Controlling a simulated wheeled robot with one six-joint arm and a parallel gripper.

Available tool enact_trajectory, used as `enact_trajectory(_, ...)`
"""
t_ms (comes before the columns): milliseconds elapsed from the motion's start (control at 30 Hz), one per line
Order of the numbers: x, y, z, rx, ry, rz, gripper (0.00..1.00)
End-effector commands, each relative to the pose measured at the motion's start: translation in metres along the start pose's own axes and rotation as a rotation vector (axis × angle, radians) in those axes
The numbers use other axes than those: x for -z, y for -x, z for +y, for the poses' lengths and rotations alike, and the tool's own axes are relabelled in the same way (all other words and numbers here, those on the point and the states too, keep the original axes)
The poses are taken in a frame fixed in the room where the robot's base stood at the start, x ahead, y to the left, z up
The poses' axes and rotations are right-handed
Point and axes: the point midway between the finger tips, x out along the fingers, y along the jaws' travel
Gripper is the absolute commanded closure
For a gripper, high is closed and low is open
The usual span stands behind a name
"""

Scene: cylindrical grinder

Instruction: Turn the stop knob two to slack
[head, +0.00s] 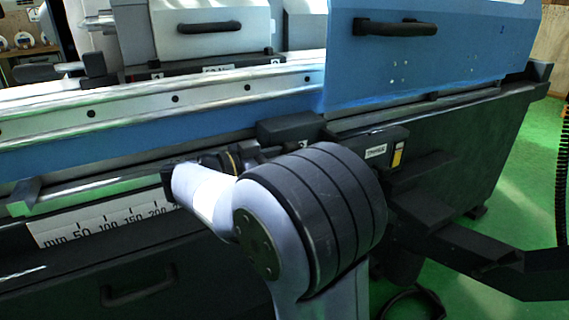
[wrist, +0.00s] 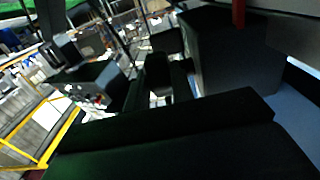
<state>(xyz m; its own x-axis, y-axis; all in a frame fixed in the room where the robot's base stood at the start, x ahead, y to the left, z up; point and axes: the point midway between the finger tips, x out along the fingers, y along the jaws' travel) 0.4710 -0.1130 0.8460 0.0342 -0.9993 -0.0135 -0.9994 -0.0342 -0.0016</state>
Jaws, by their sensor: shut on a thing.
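My gripper (head: 248,156) is at the left lower side of this block, behind my pale wrist link. It is shut on a small dark knob in front of the block, stop knob two by its place; the knob is mostly hidden by my gripper and arm. In the wrist view the dark fingers (wrist: 168,78) are close together, and the knob and its turn angle cannot be made out.
A scale bar in mm (head: 105,222) runs below the rail at the left. A labelled black box (head: 375,150) is right of my arm. The blue door with a black handle (head: 400,28) stands above. A dark drawer handle (head: 140,287) is below.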

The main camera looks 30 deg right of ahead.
Motion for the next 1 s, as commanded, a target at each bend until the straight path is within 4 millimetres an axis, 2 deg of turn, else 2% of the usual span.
enact_trajectory(467, 0.0, 0.0, 0.0, 0.001, 0.002, 0.014, 1.0)
enact_trajectory(500, 0.0, 0.0, 0.0, 0.001, 0.002, 0.014, 0.76)
enact_trajectory(600, 0.0, 0.0, 0.0, 0.001, 0.002, 0.014, 0.68)
enact_trajectory(867, 0.0, 0.002, 0.0, 0.001, 0.002, 0.014, 0.68)
enact_trajectory(1000, 0.001, 0.016, -0.001, 0.003, 0.003, 0.013, 0.68)
